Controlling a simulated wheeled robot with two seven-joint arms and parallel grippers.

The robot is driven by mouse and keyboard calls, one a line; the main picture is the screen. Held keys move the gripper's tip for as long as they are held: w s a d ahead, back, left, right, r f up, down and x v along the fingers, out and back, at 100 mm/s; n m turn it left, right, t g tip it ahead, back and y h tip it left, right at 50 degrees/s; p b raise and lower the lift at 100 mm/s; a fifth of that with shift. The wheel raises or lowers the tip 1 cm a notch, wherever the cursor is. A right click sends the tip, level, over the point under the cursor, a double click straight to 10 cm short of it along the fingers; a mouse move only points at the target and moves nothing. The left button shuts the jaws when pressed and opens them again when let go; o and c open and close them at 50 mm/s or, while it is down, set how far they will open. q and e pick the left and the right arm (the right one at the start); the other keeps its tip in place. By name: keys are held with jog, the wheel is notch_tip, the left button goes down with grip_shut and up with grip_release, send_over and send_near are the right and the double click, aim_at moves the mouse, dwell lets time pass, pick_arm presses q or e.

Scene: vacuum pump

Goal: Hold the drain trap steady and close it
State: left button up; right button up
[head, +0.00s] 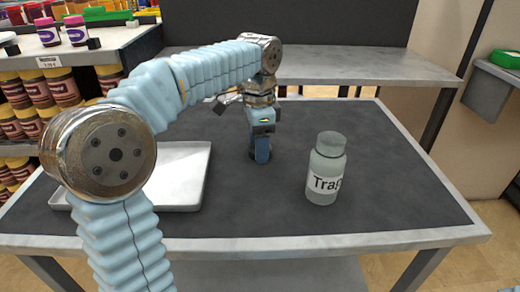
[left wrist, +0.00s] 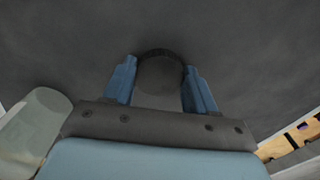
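The drain trap is a pale, see-through jar (head: 325,175) labelled "Trap". It stands upright on the right part of the dark table top, and its side also shows at the left edge of the left wrist view (left wrist: 38,118). My left gripper (head: 262,156) points down at the table, left of the jar and apart from it. Between its blue fingers is a dark round piece that looks like a cap (left wrist: 160,72). The fingers lie close along both sides of it; whether they press on it I cannot tell.
A white tray (head: 187,192) lies on the left part of the table, partly behind my left arm. The dark table top (head: 400,190) is clear right of the jar. A grey bench (head: 340,66) stands behind. Shelves with jars (head: 45,90) are at far left.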

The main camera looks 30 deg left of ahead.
pick_arm(q)
jog(key=c, duration=0.4)
jog(key=shift+r, duration=0.55)
jog(key=r, duration=0.2)
jog(key=shift+s+r, duration=0.25)
jog(key=shift+r, duration=0.1)
jog(key=s+r, duration=0.3)
jog(key=s, duration=0.1)
jog(key=s+d+r, duration=0.1)
jog(key=s+r, duration=0.2)
jog(key=s, duration=0.2)
jog(key=s+d+r, duration=0.1)
jog(key=s+r, duration=0.2)
jog(key=s, duration=0.1)
jog(key=shift+s+d+r, duration=0.1)
jog(key=shift+s+d, duration=0.1)
jog(key=shift+d, duration=0.05)
